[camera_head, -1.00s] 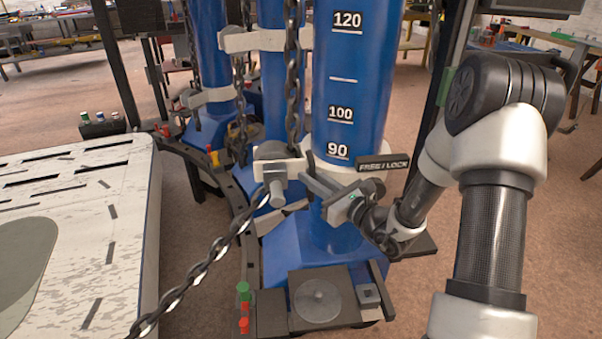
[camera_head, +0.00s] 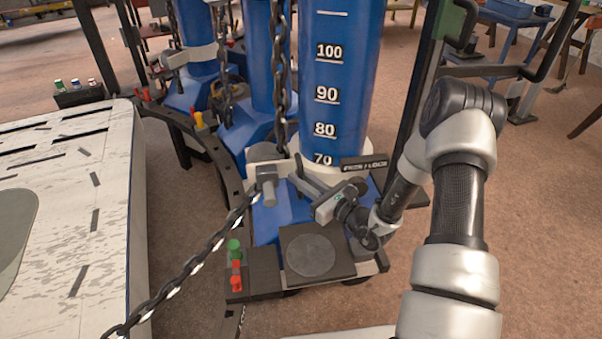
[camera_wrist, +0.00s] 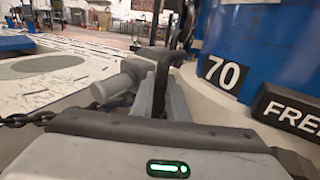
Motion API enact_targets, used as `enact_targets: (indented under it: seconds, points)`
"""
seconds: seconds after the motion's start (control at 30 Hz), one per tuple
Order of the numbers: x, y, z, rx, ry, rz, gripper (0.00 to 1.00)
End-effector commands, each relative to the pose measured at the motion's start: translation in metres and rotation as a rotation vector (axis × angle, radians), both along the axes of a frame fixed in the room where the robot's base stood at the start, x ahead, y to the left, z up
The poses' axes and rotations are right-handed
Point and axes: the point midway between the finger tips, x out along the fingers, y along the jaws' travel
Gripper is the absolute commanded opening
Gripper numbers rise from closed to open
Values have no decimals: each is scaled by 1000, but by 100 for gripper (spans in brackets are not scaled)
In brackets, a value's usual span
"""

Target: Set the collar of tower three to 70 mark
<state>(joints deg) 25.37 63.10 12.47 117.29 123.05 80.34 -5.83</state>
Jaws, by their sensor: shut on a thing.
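The nearest blue tower (camera_head: 335,60) carries a white scale with marks from 70 upward. Its pale collar (camera_head: 357,149) sits around the tower low down, with its upper edge just under the 70 mark (camera_head: 322,159). In the wrist view the 70 label (camera_wrist: 222,74) stands directly above the collar (camera_wrist: 212,108). My gripper (camera_head: 303,178) is at the collar's front, shut on the collar's dark handle (camera_wrist: 165,62), which shows between the fingers. A FREE / LOCK plate (camera_head: 364,164) is at the collar's right; its lever position is hard to make out.
A chain (camera_head: 185,270) runs from the collar's left clamp toward the lower left. Other blue towers (camera_head: 200,65) stand behind left. A pale table (camera_head: 110,220) fills the left. Red and green knobs (camera_head: 235,262) stand on the base. Floor at right is open.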

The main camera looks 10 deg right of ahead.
Motion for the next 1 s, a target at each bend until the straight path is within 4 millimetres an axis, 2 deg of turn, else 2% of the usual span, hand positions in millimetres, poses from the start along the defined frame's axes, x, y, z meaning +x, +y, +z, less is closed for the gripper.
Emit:
enact_targets:
  seconds: [0.33, 0.37, 0.4, 0.77, 0.87, 1.0]
  points:
    - [0, 0, 2, 4, -6, 1, 0]
    - [0, 0, 2, 4, -6, 1, 17]
    - [0, 0, 2, 4, -6, 1, 22]
    - [-3, -3, 1, 2, -4, 0, 22]
    - [-12, -11, 2, 3, -2, -2, 22]
    - [-35, -30, 3, 3, -2, -4, 22]
